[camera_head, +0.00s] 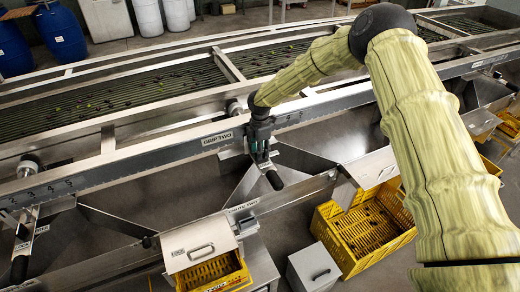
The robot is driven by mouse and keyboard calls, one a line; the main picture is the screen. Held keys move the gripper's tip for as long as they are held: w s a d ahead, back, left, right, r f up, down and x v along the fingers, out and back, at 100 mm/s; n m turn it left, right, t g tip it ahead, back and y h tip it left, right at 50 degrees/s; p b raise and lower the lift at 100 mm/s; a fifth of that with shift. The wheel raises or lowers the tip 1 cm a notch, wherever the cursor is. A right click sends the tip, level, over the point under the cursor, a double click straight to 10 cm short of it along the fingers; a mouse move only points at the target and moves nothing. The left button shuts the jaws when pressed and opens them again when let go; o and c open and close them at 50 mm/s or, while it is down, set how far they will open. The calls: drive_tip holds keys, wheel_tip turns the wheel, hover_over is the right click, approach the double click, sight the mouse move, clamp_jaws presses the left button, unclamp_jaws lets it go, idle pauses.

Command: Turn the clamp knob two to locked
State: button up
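My gripper (262,152) points down in front of the long steel rail, just right of the GRIP TWO label (217,138). It is at the top of a lever with a black handle (274,180), which hangs below it. I cannot make out clamp knob two for certain; my gripper covers the spot at the top of this lever. Whether the fingers are open, shut or touching anything is too small to tell. A round metal knob (235,107) shows on the rail to the left of my gripper.
A similar lever with a black handle (19,268) hangs at the far left. Roller beds (130,90) run behind the rail. Blue barrels (62,32) stand at the back left.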

drive_tip(key=shift+s+r, duration=0.1)
drive_tip(key=shift+s, duration=0.3)
drive_tip(key=shift+s+r, duration=0.35)
drive_tip(key=shift+s, duration=0.05)
drive_tip(key=shift+w+f, duration=0.15)
drive_tip(key=shift+f, duration=0.1)
drive_tip(key=shift+w+f, duration=0.3)
drive_tip(key=c, duration=0.3)
drive_tip(key=shift+w, duration=0.1)
drive_tip(key=c, duration=0.3)
drive_tip(key=shift+r, duration=0.2)
clamp_jaws()
